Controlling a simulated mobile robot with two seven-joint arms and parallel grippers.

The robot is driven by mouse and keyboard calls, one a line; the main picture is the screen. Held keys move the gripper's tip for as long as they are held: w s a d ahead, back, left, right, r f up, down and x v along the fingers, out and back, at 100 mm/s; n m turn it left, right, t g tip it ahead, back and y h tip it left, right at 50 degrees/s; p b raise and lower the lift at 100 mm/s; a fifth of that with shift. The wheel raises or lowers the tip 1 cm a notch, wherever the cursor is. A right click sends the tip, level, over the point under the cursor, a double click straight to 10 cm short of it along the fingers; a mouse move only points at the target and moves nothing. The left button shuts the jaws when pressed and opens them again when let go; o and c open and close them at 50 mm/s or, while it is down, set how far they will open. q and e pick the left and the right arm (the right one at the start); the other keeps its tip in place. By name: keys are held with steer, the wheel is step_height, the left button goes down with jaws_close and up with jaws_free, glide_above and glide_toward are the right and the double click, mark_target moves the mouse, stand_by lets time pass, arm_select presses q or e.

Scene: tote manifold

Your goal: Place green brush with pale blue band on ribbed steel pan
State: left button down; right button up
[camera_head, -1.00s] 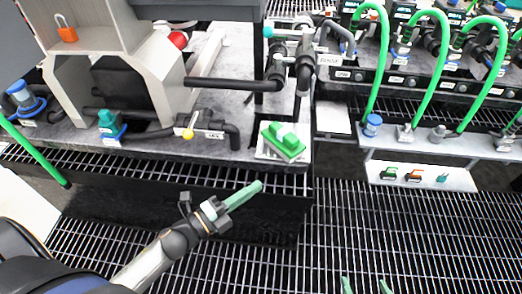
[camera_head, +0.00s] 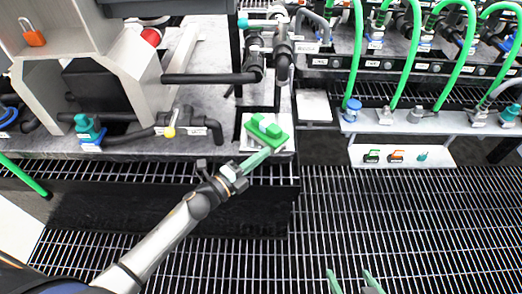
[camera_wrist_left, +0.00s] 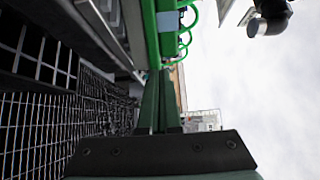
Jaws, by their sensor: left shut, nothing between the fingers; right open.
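The green brush (camera_head: 264,131) lies on a pale plate (camera_head: 246,143), which may be the ribbed steel pan, at the bench's front edge in the head view. Its pale blue band is not clear there. My left gripper (camera_head: 266,154) is shut and empty, its green fingertips at the brush's near side; contact cannot be told. In the left wrist view, the shut fingers (camera_wrist_left: 160,100) point at a large green piece (camera_wrist_left: 151,30), probably the brush, with a pale patch beside it. My right gripper (camera_head: 349,274) is open and empty at the bottom, over the floor grating.
Black pipes and valves (camera_head: 270,55) stand just behind the plate. A blank pale panel (camera_head: 314,106) is to its right. Floor grating (camera_head: 420,220) in front is clear.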

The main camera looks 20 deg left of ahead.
mark_target(262, 138)
arm_select(q)
steer(key=shift+w+a, duration=0.25)
steer(key=shift+w, duration=0.6)
steer(key=w, duration=0.2)
steer(key=w+a+b, duration=0.1)
steer(key=w, duration=0.1)
steer(key=shift+f, duration=0.1)
steer(key=shift+w+a, duration=0.1)
steer(key=shift+w, duration=0.15)
steer(key=shift+s, duration=0.15)
